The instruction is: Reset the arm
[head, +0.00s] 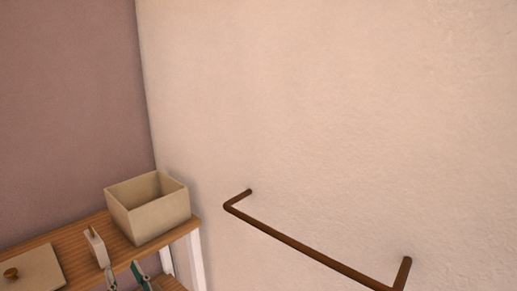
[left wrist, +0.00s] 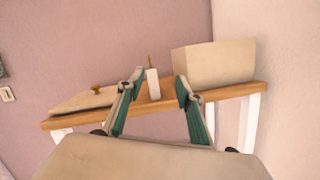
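My left gripper (head: 124,270) shows at the bottom left of the head view, partly cut off by the frame edge. In the left wrist view, its two green-padded fingers (left wrist: 157,87) are spread apart, with nothing visibly held. A small white upright block (head: 96,246) stands on the wooden table (head: 72,243). In the left wrist view, the block (left wrist: 153,84) appears between the fingertips, with a thin brown tip on top; whether it touches them cannot be told. My right gripper is in neither view.
An open beige box (head: 150,207) stands at the table's right end, close to the gripper's right finger in the wrist view. A beige lid with a brown knob (head: 33,270) lies at left. A brown bar (head: 300,246) juts from the pale wall.

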